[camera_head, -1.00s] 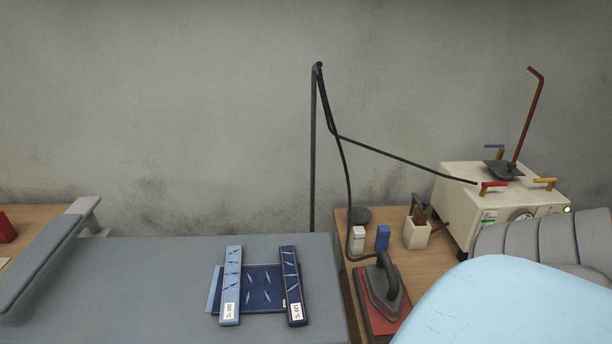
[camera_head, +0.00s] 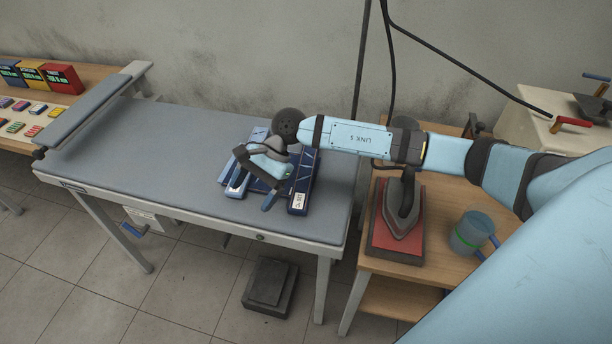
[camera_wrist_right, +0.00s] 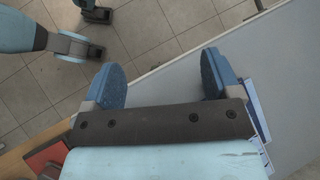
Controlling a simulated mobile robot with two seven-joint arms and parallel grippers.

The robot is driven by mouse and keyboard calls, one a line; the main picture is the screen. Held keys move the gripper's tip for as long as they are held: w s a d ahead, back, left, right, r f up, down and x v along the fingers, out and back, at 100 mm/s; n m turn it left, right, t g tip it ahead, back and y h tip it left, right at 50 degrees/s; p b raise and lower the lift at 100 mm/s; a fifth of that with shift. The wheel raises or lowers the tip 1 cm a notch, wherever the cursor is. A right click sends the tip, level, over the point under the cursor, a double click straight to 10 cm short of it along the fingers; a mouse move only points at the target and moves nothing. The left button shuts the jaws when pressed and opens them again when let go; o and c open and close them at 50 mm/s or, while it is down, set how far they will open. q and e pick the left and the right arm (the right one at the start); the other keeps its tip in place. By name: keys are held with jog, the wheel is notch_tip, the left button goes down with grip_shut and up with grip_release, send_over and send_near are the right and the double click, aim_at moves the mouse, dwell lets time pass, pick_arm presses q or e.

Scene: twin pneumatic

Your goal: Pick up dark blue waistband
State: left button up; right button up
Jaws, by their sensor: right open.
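The dark blue waistband (camera_head: 303,182) is a narrow strip with a white label. It lies on the grey ironing table (camera_head: 180,150), at the right of a small group of blue pieces. My right gripper (camera_head: 253,190) is open and empty above the left part of this group, to the left of the dark blue strip. It hides much of the lighter blue strip (camera_head: 236,186) and the dark patterned piece between them. In the right wrist view the open fingers (camera_wrist_right: 163,70) have nothing between them. Blue edges (camera_wrist_right: 262,112) show beside the palm.
An iron (camera_head: 405,210) stands on a red pad on the wooden side table, right of the ironing table. A blue-grey cup (camera_head: 470,232) is beside it. Coloured boxes (camera_head: 60,78) are at the far left. The ironing table's left surface is clear.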

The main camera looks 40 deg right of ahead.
jog(key=w+d+r+n+t+h, duration=0.1)
jog(key=w+d+n+h, duration=0.3)
jog(key=d, duration=0.7)
jog(key=h, duration=0.5)
send_over(306, 170)
notch_tip(306, 170, down, 4)
jog(key=shift+w+a+f, duration=0.15)
jog(key=shift+f+p, duration=0.95)
jog(key=shift+f, duration=2.25)
jog(key=c, duration=1)
